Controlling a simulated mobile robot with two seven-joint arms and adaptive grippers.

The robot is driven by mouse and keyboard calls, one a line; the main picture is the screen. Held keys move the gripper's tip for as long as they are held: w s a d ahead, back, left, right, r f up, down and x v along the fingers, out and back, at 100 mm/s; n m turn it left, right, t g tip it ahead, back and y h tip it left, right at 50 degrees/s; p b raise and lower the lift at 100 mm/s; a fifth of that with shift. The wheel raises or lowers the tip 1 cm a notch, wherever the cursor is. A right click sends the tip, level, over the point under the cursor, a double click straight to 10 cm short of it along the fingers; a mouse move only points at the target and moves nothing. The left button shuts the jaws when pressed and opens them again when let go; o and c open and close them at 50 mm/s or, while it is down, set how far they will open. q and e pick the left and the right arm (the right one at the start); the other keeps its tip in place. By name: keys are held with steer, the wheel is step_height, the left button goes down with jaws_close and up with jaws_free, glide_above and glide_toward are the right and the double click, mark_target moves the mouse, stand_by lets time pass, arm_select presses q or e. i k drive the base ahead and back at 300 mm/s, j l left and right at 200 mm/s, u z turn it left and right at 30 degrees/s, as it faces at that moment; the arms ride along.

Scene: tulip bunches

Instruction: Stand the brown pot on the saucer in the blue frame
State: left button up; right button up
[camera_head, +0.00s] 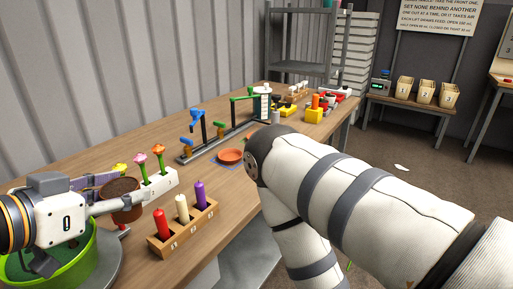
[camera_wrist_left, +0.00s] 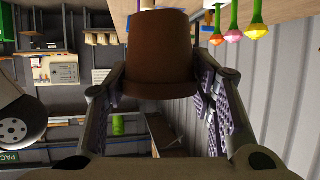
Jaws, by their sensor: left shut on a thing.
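The brown pot (camera_head: 124,214) is at the left of the table in the head view. My left gripper (camera_head: 108,197) is shut on it, one finger on either side. In the left wrist view the pot (camera_wrist_left: 165,50) fills the space between the two fingers. The orange-brown saucer (camera_head: 230,156) lies farther along the table, apart from the pot, and looks empty. The blue frame (camera_head: 228,166) is a thin outline on the table around the saucer. My right forearm passes close to the saucer's right side; my right gripper is out of view.
A white block with flowers (camera_head: 160,183) stands right beside the pot. A green tub (camera_head: 85,262) is below my left wrist. A rail with blue and green levers (camera_head: 215,142) stands behind the saucer.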

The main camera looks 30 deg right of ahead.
mark_target(230, 157)
steer(key=i+l+z, duration=0.45)
steer(key=i+l, duration=0.15)
steer(key=l, duration=0.15)
steer(key=i+l, duration=0.3)
